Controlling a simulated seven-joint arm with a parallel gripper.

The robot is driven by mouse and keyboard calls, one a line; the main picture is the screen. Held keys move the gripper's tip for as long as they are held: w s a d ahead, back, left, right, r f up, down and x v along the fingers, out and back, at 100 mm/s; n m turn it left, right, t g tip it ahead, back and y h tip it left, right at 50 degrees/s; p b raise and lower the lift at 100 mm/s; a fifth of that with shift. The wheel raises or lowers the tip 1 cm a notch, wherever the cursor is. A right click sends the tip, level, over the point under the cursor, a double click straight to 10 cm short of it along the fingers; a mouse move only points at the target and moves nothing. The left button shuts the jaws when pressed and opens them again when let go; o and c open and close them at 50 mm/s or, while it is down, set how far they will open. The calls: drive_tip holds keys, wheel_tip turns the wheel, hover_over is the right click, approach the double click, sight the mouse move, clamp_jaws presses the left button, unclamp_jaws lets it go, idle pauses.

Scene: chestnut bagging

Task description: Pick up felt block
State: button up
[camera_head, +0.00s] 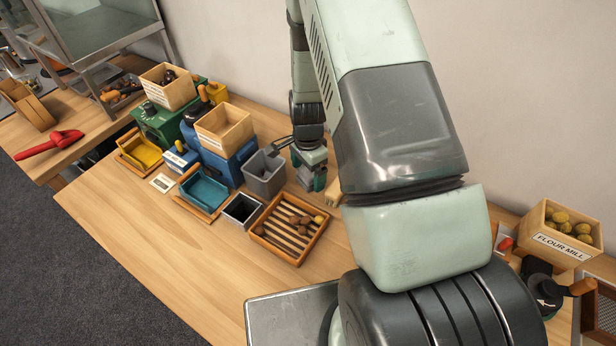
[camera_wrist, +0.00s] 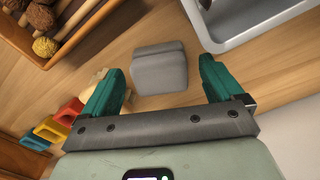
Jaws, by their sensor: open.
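The grey felt block (camera_wrist: 160,68) lies on the wooden table in the wrist view, just beyond the fingertips. My gripper (camera_wrist: 162,72) is open, with its teal fingers apart on either side of the block's line and nothing held. How far above the block the fingertips are, I cannot tell. In the head view my gripper (camera_head: 309,183) is small and points down behind the slatted tray, right of the grey bin. I cannot make out the felt block in the head view.
The slatted wooden tray (camera_head: 262,229) holding several chestnuts is close by and also shows in the wrist view (camera_wrist: 44,57). The grey bin (camera_head: 265,186) stands beside my gripper; its rim (camera_wrist: 222,47) is near the right finger. Red, yellow and blue pieces (camera_wrist: 50,131) lie left.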

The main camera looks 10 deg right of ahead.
drive_tip(key=shift+f, duration=0.5)
drive_tip(key=c, duration=1.2)
wheel_tip(320, 180, up, 10)
drive_tip(key=shift+r, duration=0.1)
drive_tip(key=shift+c, duration=0.2)
